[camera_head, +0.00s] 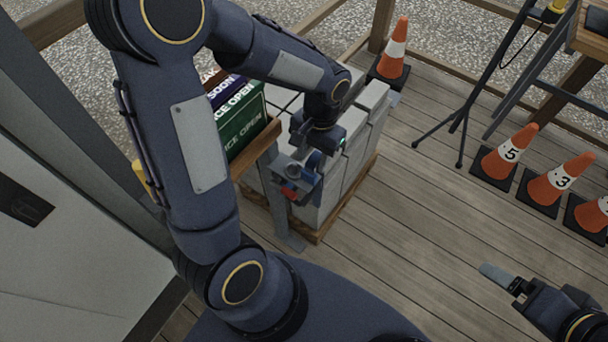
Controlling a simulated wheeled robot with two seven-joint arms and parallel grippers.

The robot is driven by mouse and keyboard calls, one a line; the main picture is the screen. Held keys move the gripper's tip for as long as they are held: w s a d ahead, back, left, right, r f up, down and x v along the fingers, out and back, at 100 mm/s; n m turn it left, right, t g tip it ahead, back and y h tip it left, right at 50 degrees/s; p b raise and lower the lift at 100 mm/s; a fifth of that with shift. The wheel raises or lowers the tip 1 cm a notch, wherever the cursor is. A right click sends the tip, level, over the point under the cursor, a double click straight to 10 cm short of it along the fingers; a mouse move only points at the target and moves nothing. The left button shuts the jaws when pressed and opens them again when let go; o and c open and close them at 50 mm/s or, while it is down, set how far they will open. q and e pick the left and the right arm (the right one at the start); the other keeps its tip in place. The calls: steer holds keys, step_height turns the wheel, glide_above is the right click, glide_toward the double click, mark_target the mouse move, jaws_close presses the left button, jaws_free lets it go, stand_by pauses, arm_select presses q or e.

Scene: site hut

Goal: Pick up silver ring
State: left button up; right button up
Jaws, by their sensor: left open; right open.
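I cannot make out a silver ring in the head view; it may be hidden behind my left arm or too small to tell. My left gripper (292,192) hangs down in front of a stack of pale grey blocks, close to small red and blue items. Whether it touches any of them I cannot tell. My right gripper (497,277) is low at the right, over the deck, open and with nothing seen in it.
The pale grey blocks (362,128) stand on a wooden pallet (347,205). Signs (240,120) lean behind my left arm. An orange cone (394,50) stands at the back; numbered cones (508,152) stand right, near a black tripod (462,118). The middle deck is clear.

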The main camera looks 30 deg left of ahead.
mark_target(309, 173)
arm_select(q)
steer(key=f, duration=0.2)
steer(key=s+f+b, duration=0.1)
steer(key=f, duration=0.1)
steer(key=shift+a+f, duration=0.1)
steer(key=shift+f, duration=0.2)
steer(key=c, duration=0.6)
steer(key=shift+r, duration=0.15)
steer(key=shift+c, duration=0.2)
